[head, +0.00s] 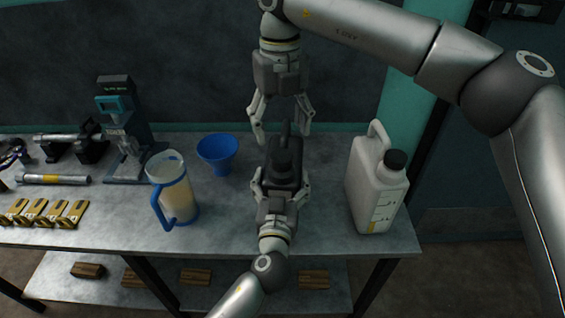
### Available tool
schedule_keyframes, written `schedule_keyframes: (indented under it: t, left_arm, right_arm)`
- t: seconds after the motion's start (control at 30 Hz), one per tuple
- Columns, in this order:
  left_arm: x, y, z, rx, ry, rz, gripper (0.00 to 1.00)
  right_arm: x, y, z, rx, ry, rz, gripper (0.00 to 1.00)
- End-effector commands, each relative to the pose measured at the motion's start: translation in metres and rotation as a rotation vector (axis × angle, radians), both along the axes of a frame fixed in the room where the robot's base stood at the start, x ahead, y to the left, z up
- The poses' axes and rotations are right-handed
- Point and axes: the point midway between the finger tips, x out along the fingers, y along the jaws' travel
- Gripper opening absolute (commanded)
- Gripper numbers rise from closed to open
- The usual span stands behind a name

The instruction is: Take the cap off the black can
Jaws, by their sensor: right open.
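The black can (290,147) stands upright near the middle of the bench, its handle at the back. Its dark cap (283,160) seems to be on top towards the front, hard to tell from the black body. My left gripper (281,187) comes from the front and has a finger against each side of the can. My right gripper (282,130) hangs from above, open and empty, with its fingers spread apart just behind and above the can's handle.
A white jug (372,185) with a black cap stands right of the can. A blue funnel (218,150) and a blue-handled pitcher (172,190) stand to the left. Farther left are a bench device (125,130) and yellow pieces (45,211). The bench's front edge (345,248) is close.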

Motion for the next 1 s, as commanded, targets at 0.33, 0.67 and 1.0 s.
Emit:
schedule_keyframes:
  t: [0.33, 0.67, 1.0]
  left_arm:
    - [0.0, 0.001, 0.0, 0.001, 0.0, 0.002, 0.15]
    - [0.0, 0.001, 0.0, 0.001, 0.0, 0.002, 0.15]
    - [0.001, 0.001, 0.0, 0.002, 0.0, 0.002, 0.15]
  right_arm:
    - [0.003, 0.0, 0.0, 0.001, 0.001, -0.521, 0.65]
    - [0.007, 0.0, 0.0, 0.001, 0.0, -1.006, 0.65]
    - [0.008, -0.001, -0.015, -0.001, 0.002, -1.132, 0.65]
